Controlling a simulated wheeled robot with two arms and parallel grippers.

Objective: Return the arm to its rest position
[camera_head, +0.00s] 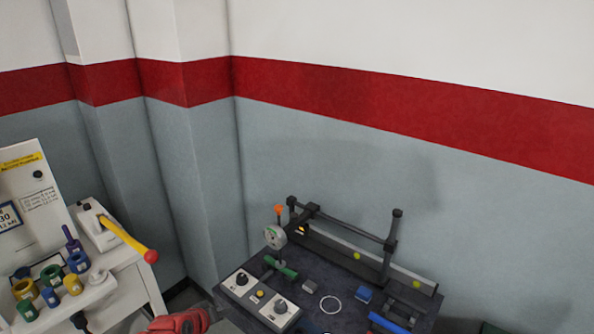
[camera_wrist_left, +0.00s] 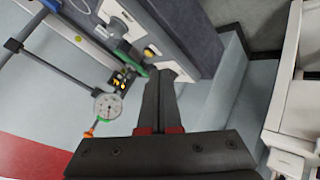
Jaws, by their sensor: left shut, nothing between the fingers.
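My left gripper (camera_wrist_left: 161,78) points up the middle of the left wrist view. Its two black fingers lie together with nothing between them, and red parts show at their base. In the head view only a red part of my left gripper (camera_head: 185,321) shows at the bottom edge, in the gap between the two tables; its fingertips are hard to make out there. My right gripper is in neither view.
A dark test bench (camera_head: 340,268) holds a dial gauge (camera_head: 275,237), a knob panel (camera_head: 260,298), a rail frame and a white ring (camera_head: 330,304). At left, a white stand carries coloured cups (camera_head: 50,297) and a yellow lever (camera_head: 122,237) with a red knob.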

